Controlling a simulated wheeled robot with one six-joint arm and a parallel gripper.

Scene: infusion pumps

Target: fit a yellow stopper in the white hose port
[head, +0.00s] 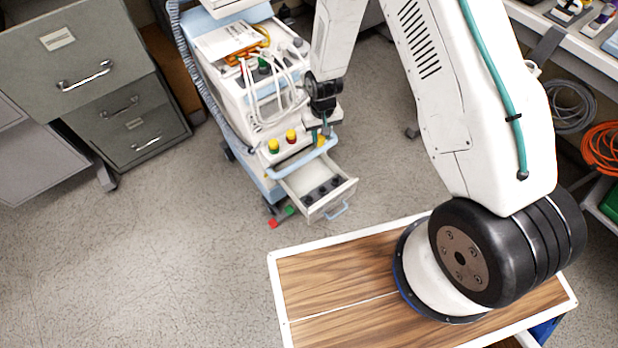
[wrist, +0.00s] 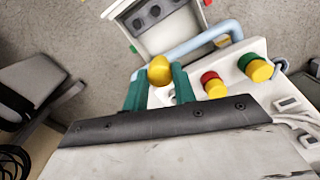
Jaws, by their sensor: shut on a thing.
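My gripper (wrist: 159,76) has teal fingers shut on a yellow stopper (wrist: 159,70). In the wrist view the stopper's rounded yellow end shows between the fingertips. In the head view my gripper (head: 324,133) is above the cart's front ledge, near the blue handle, and a bit of the yellow stopper (head: 321,142) shows there. The stopper appears held clear of the drawer. White hoses (head: 272,92) loop over the cart's top, and some (wrist: 300,121) show at the right of the wrist view. I cannot tell which fitting is the white hose port.
A red-topped yellow piece (head: 291,136) and a green-topped yellow piece (head: 273,146) stand on the ledge. An open drawer (head: 345,193) with dark round holders juts below the blue handle (wrist: 205,38). Filing cabinets (head: 90,70) stand left; the floor between is clear.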

